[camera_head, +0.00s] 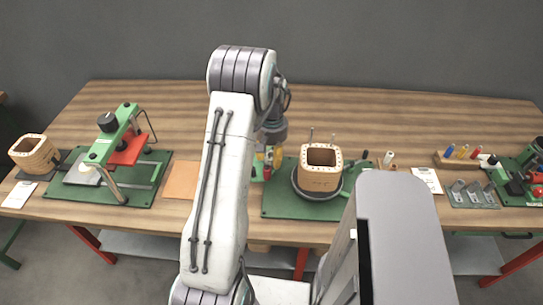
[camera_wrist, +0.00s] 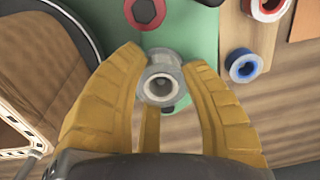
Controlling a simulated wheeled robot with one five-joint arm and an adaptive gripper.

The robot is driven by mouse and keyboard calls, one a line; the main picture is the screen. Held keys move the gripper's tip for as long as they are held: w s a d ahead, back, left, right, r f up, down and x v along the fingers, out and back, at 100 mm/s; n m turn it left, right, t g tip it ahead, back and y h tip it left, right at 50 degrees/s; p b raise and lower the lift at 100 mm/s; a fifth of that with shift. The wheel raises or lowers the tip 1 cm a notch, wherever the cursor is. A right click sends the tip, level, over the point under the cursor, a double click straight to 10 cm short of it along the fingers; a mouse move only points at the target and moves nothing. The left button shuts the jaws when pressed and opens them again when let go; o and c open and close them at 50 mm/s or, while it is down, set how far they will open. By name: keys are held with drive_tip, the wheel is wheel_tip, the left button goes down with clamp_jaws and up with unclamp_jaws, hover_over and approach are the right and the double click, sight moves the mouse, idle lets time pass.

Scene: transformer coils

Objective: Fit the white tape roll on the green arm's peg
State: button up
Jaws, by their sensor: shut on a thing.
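A small pale white-grey tape roll (camera_wrist: 162,84) with a hollow centre sits between the yellow fingers of my gripper (camera_wrist: 162,62) in the wrist view. The fingers are shut on it, and its open end faces the camera. A green surface (camera_wrist: 196,38) lies beyond the roll; whether it is the green arm, and how far below it is, I cannot tell. In the head view my arm hides most of the gripper and the roll. A green arm (camera_head: 113,135) with a black knob stands on the left green base. I cannot make out its peg.
In the wrist view a black-centred red part (camera_wrist: 145,12), a red-white roll (camera_wrist: 264,8) and a blue-white roll (camera_wrist: 242,66) are close by. A wound coil (camera_head: 320,170) stands on the middle green board (camera_head: 283,203). Another green machine (camera_head: 530,170) stands far right.

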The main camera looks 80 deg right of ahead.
drive_tip(key=o, duration=1.4)
drive_tip(key=shift+r, duration=0.1)
drive_tip(key=shift+r+p, duration=1.75)
drive_tip(key=shift+r, duration=0.65)
drive_tip(key=shift+w, duration=0.1)
